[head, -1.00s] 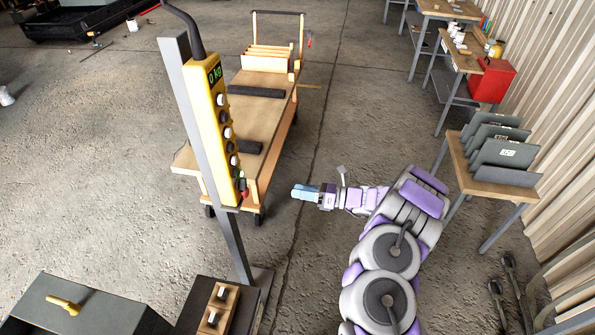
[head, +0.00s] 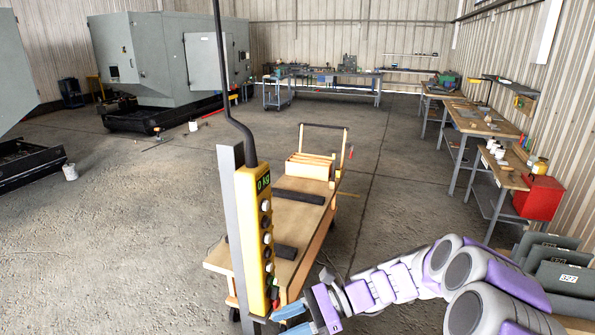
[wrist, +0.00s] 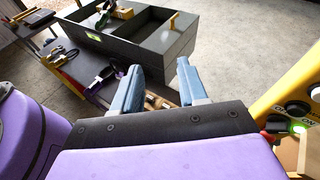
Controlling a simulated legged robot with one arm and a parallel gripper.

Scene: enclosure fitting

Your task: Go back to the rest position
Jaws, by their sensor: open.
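My gripper (head: 296,318) is at the bottom of the head view, at the end of my purple and grey arm. In the wrist view my gripper (wrist: 160,85) shows two blue fingers apart with nothing between them. The yellow button pendant (head: 254,240) stands just left of the gripper in the head view, on a grey post and with a "0 kg" display. Its buttons also show at the right edge of the wrist view (wrist: 295,110), apart from the fingers.
A wooden cart (head: 300,222) stands behind the pendant. A grey divided box (wrist: 140,38) is ahead of the fingers in the wrist view. A red box (head: 540,198) and grey panels (head: 565,278) are at the right.

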